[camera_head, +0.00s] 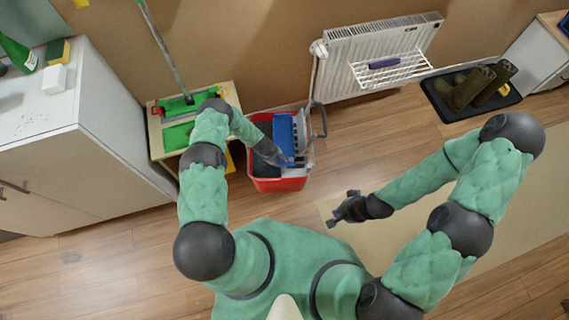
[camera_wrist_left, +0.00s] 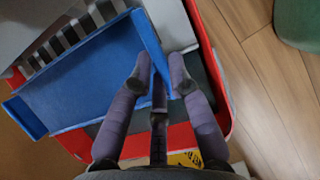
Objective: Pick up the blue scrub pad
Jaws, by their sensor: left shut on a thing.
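The blue scrub pad (camera_head: 284,133) is in the red bucket (camera_head: 282,185) in front of the wall. In the left wrist view the blue piece (camera_wrist_left: 90,75) looks like a flat panel with raised edges. My left gripper (camera_head: 288,159) reaches into the bucket from the left. In the wrist view its fingers (camera_wrist_left: 162,78) lie on both sides of the near raised blue edge, shut on it. The fingers hide part of that edge.
A grey wringer part with slots (camera_wrist_left: 65,35) sits beside the pad in the bucket. A small table with green trays (camera_head: 180,135) and a white cabinet (camera_head: 90,110) stand left. A radiator (camera_head: 375,50) with a wire rack is behind right. Boots (camera_head: 470,85) stand on a black mat.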

